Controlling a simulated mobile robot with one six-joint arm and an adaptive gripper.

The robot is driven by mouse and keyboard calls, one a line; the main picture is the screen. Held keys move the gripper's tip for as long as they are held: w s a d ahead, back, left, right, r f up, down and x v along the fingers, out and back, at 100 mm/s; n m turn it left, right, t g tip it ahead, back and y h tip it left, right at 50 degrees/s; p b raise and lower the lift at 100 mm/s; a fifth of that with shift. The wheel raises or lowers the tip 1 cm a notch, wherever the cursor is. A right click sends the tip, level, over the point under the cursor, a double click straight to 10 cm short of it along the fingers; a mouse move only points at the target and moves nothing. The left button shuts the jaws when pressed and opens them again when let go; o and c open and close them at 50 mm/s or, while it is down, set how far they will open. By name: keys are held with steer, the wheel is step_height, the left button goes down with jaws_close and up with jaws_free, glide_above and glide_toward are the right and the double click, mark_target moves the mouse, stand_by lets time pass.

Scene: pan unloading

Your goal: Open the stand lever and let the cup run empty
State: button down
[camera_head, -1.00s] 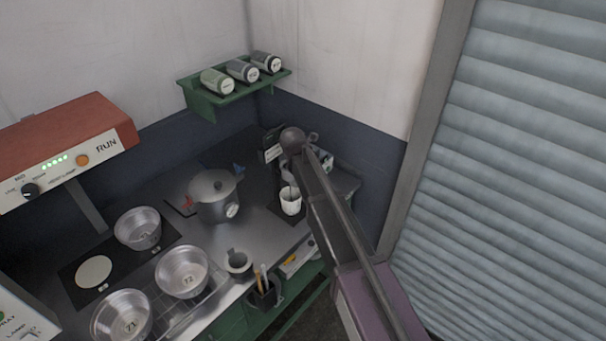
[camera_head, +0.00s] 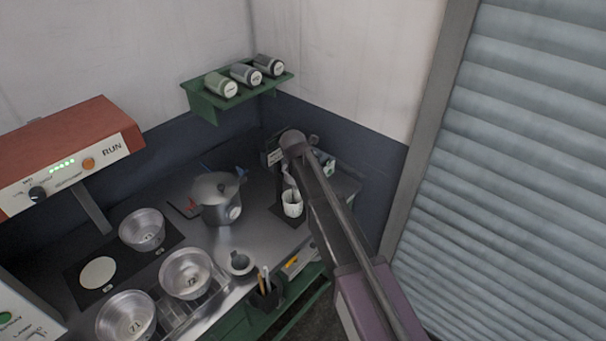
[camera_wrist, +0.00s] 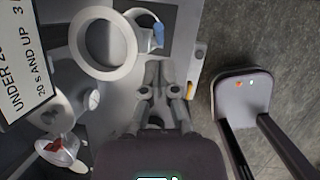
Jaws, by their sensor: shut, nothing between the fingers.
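A white cup (camera_head: 292,209) stands upright on a dark mat (camera_head: 285,215) at the counter's right end in the head view. The stand is mostly hidden there behind my arm. My gripper is hidden behind the arm in the head view. In the wrist view my gripper (camera_wrist: 160,68) is shut and empty. A pale ring (camera_wrist: 76,45), seen from above, lies left of the fingertips. A small blue part (camera_wrist: 158,35) shows just beyond the fingertips; I cannot tell whether it is the lever. I cannot see what the cup holds.
A lidded pot (camera_head: 217,205) stands left of the cup. Several metal pans (camera_head: 186,273) stand at the counter's left. A pen holder (camera_head: 266,292) is at the front edge. A green shelf (camera_head: 205,108) with jars is on the wall. A printed sign (camera_wrist: 30,60) is left in the wrist view.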

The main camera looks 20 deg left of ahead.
steer(key=s+p+v, duration=0.1)
steer(key=p+v, duration=0.9)
steer(key=v, duration=0.1)
steer(key=shift+s, duration=0.35)
steer(key=shift+a, duration=0.15)
stand_by(0.5)
